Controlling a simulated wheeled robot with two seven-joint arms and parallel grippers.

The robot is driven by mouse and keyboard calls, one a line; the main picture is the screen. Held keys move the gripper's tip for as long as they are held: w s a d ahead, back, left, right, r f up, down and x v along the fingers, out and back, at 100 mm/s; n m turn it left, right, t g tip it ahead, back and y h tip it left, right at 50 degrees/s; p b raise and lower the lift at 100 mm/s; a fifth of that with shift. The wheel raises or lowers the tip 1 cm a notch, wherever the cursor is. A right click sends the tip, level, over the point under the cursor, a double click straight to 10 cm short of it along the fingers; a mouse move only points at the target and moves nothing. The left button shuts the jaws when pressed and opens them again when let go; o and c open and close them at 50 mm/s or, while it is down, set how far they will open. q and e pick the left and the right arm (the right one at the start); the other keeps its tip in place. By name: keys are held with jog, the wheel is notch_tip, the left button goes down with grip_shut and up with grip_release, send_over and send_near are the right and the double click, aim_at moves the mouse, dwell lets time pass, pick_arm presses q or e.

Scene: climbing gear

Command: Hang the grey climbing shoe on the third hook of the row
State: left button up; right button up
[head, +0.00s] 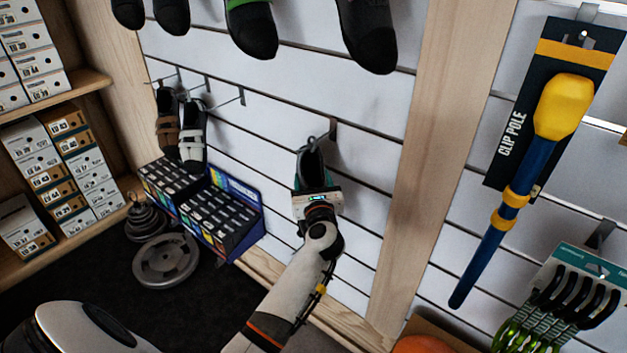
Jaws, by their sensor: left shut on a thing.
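My left gripper (316,192) is shut on a dark grey shoe with teal sides (312,165). The shoe is upright, heel up, close to the slatted wall. Its heel loop is right by a hook (333,128) at the right of the row; I cannot tell whether the loop is on it. A brown shoe with a pale strap (167,122) hangs at the left end of the row. A grey shoe with white straps (192,136) hangs beside it. The hook to their right (241,97) is bare. The gripper hides the held shoe's toe. My right gripper is out of view.
Several dark shoes (252,29) hang above the row. A display box (205,205) and weight plates (165,262) are below at left. A wooden post (425,130), a clip pole (480,240) and quickdraws (570,300) are at right. Shoe boxes fill the left shelves (95,83).

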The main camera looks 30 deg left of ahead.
aim_at(303, 186)
pick_arm(q)
jog(key=shift+s+r, duration=0.1)
dwell(0.3)
jog(key=shift+s+a+r+p, duration=0.15)
jog(key=shift+s+p, duration=0.7)
jog(key=shift+s, duration=0.8)
jog(key=shift+s, duration=0.1)
jog(key=shift+s+a+p, duration=0.1)
jog(key=shift+s+p, duration=0.5)
jog(key=shift+s, duration=1.05)
jog(key=s+r+p, duration=0.1)
jog(key=s+p, duration=0.1)
jog(key=s, duration=0.7)
jog(key=shift+a, duration=0.35)
